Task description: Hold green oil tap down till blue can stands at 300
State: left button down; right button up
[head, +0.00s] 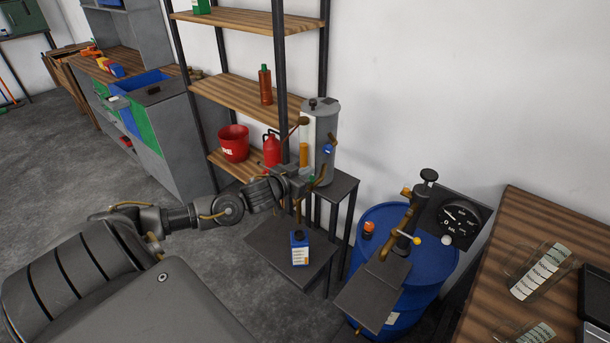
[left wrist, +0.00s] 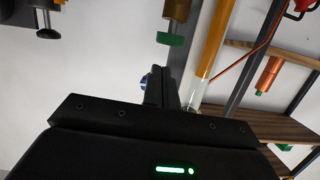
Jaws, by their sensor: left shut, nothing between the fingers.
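The grey oil tank (head: 324,135) stands on a stand by the wall, with an amber-filled sight tube (head: 303,155) beside it. In the left wrist view the green tap (left wrist: 170,39) sits below a brass fitting (left wrist: 178,10). My left gripper (head: 305,182) is shut and empty at the tap; the wrist view shows its fingers (left wrist: 160,90) close to the green tap, and I cannot tell whether they touch it. The blue can (head: 299,250), with a pale label, stands upright on a grey plate below the gripper. Its fill level is not readable. My right gripper is out of view.
A blue drum (head: 435,262) with a brass pump (head: 407,222) and a black dial (head: 460,217) stands to the right. A wooden table (head: 545,225) with glass beakers (head: 540,272) is at far right. Shelves (head: 240,95) with a red bucket (head: 233,143) stand behind.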

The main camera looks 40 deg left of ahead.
pick_arm(q)
jog(key=shift+f, duration=0.95)
